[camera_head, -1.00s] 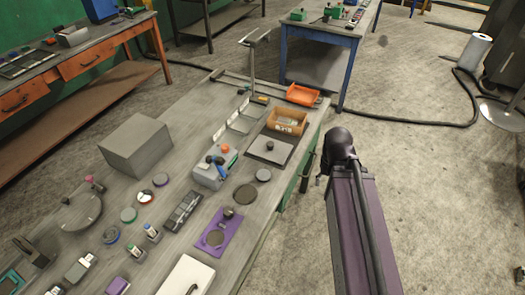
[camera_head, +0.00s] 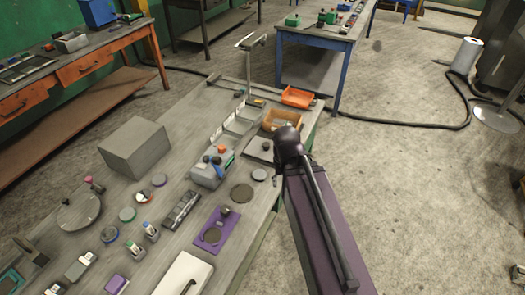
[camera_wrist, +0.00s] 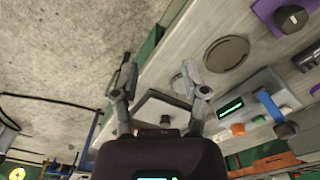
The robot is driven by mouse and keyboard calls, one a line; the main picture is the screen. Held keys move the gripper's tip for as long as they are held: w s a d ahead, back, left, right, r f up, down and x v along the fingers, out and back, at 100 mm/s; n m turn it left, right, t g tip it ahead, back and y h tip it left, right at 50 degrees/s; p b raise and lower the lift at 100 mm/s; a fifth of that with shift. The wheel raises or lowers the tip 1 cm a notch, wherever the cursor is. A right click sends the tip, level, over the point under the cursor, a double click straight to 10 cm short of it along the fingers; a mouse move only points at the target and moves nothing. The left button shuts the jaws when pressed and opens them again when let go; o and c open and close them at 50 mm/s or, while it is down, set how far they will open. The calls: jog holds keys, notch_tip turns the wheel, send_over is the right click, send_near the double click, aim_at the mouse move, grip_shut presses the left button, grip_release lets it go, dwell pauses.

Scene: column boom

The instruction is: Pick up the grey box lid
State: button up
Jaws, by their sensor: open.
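In the head view my gripper (camera_head: 276,176) is mostly hidden at the arm's end, near the bench edge. I cannot tell its height above the lid.
An orange-brown bin (camera_head: 272,121) stands just behind the lid. A grey device with a blue handle (camera_head: 207,176) stands to the left. A dark disc (camera_head: 242,194) and a purple plate (camera_head: 212,236) lie nearer. Open floor lies right of the bench.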

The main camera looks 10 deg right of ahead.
jog(key=o, duration=0.4)
jog(key=shift+a, duration=0.15)
jog(key=n+t, duration=0.2)
jog(key=t, duration=0.3)
send_near(266, 144)
notch_tip(266, 144, up, 3)
jog(key=d, duration=0.1)
jog(key=shift+s+r+y, duration=0.1)
jog(key=shift+s+y, duration=0.3)
jog(key=shift+g, duration=0.3)
jog(key=b+x, duration=0.8)
jog(key=shift+w+f, duration=0.1)
jog(key=shift+f, duration=0.2)
jog(key=shift+f, duration=0.15)
jog(key=shift+b+x, duration=2.4)
jog(key=shift+x, duration=0.1)
jog(key=shift+c, duration=0.3)
